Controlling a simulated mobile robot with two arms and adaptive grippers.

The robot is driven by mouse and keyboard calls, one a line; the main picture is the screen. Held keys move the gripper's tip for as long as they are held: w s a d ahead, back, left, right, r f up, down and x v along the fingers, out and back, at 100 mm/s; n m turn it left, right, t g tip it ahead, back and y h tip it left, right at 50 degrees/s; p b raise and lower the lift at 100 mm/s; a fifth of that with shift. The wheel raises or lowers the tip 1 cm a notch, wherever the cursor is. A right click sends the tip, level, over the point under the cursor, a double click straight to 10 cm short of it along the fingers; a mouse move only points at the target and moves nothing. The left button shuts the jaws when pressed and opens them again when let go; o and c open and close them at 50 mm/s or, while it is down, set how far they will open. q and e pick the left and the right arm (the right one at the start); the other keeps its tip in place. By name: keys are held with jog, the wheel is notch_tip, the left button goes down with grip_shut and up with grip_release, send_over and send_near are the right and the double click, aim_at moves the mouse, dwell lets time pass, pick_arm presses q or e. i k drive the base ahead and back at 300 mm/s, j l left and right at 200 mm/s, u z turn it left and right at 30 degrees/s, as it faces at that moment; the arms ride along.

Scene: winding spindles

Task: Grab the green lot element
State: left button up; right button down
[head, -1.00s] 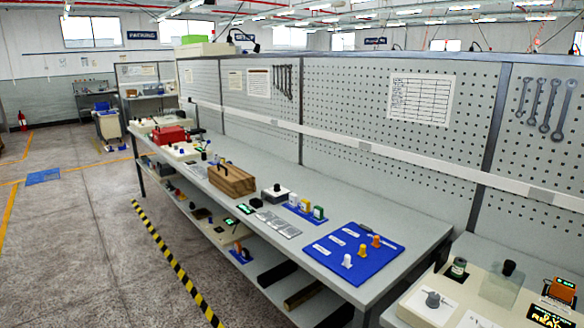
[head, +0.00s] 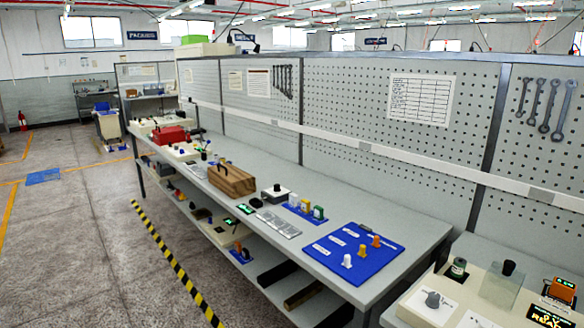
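A small green element with a pale label (head: 318,213) stands on a small blue base (head: 305,217) on the long grey workbench. It is at the right end of a row, beside a yellow one (head: 305,207) and a white one (head: 294,201). All of them look upright. Neither of my grippers is in view, and nothing is seen touching the green element.
A larger blue board (head: 330,262) with white and orange pieces lies nearer on the workbench (head: 420,232). A wooden box (head: 232,181) stands farther left. Perforated panels rise behind. Floor left of the striped tape (head: 168,256) is open.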

aim_at(459, 266)
jog(key=z, duration=1.3)
